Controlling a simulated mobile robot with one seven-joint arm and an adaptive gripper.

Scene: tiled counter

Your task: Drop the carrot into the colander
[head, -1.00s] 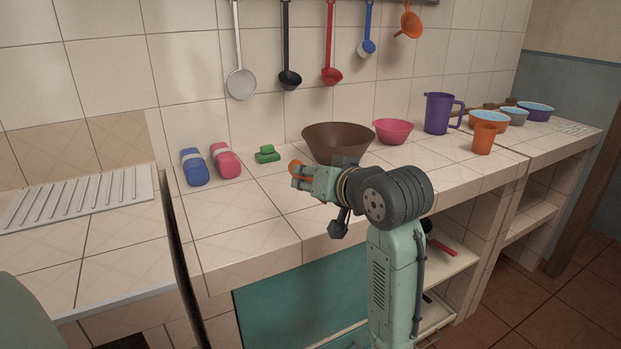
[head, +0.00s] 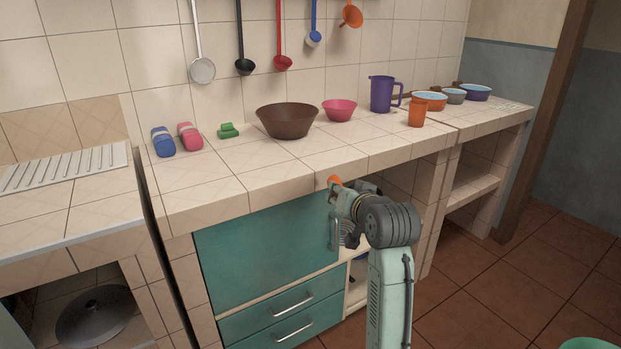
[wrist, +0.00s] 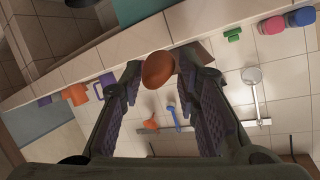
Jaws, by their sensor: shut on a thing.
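The carrot (head: 335,180) shows as a small orange end at the tip of my gripper (head: 341,188) in the head view. In the wrist view the rounded orange-brown carrot (wrist: 157,70) sits between the two fingers of my gripper (wrist: 160,72), which is shut on it. The rest of the carrot is hidden. My gripper is by the counter's front edge, to the right of and nearer than the brown bowl (head: 287,121). No holes show clearly in any vessel, so I cannot tell which is the colander. A green rounded rim (head: 588,343) is cut off at the bottom right.
On the counter stand a pink bowl (head: 339,110), a purple jug (head: 382,94), an orange cup (head: 417,113) and several pans or bowls at the far right. Ladles and an orange funnel (head: 351,15) hang on the wall. Open tiled floor (head: 470,290) lies at the right.

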